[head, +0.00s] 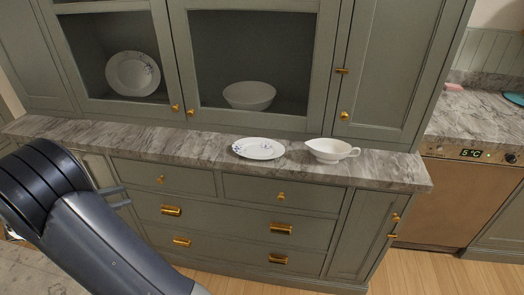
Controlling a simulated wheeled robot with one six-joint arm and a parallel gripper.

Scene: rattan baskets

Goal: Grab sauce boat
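The white sauce boat (330,150) stands upright on the grey marble counter of the cabinet, right of centre in the head view. Its spout points left and its handle right. My dark arm fills the lower left of the view. A small grey part that looks like the end of my gripper (117,197) shows past the arm, in front of the cabinet's left side. It is far to the left of the sauce boat and apart from it. The arm hides most of the gripper, so its opening is unclear.
A white plate with blue decoration (258,148) lies just left of the sauce boat. Behind glass doors are a white bowl (249,95) and an upright plate (133,75). Brass knobs and handles jut from the cabinet front. The counter (390,172) is clear right of the boat.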

